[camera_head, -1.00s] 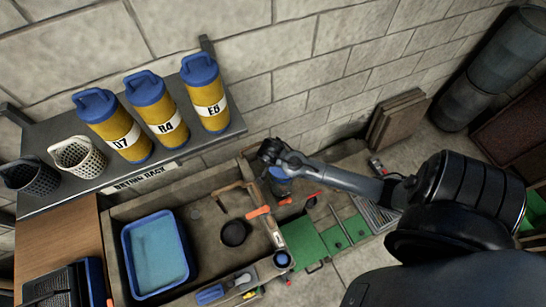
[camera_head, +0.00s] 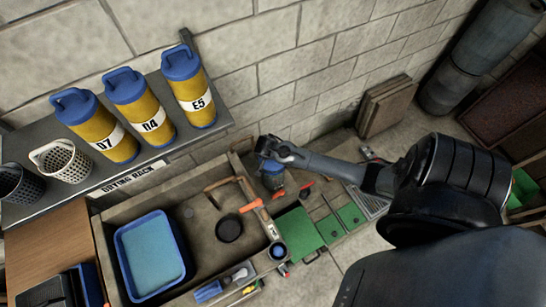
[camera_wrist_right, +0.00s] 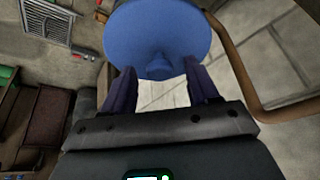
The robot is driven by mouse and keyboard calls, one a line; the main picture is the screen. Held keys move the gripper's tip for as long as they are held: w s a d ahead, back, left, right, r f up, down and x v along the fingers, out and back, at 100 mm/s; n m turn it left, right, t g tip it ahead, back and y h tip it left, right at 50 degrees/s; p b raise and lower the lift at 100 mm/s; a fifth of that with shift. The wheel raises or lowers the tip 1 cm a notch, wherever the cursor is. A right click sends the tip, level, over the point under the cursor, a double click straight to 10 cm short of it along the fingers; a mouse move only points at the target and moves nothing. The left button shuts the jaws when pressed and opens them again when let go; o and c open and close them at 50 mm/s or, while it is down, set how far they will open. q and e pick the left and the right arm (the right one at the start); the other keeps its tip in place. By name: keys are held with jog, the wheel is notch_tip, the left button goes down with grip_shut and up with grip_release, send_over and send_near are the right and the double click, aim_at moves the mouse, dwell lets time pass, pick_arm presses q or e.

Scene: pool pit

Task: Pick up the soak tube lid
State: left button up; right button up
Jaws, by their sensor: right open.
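The soak tube lid is a round blue disc (camera_wrist_right: 158,25) with a blue knob, filling the top middle of the right wrist view. In the head view a blue cylindrical top (camera_head: 272,178), likely the same lid, shows partly under my right gripper (camera_head: 268,152), near the sink's right wall. In the wrist view my right gripper (camera_wrist_right: 160,78) is open, with one dark finger on each side of the knob. I cannot tell whether the fingers touch it. My left gripper is not in view.
A copper-coloured pipe (camera_wrist_right: 237,75) curves close to the right of the lid. Yellow tubes with blue lids (camera_head: 188,88) stand on the drying rack shelf (camera_head: 100,200). A blue tray (camera_head: 120,262) sits in the sink. Green panels (camera_head: 298,236) lie to the right.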

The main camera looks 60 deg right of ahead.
grip_shut()
dwell(0.4)
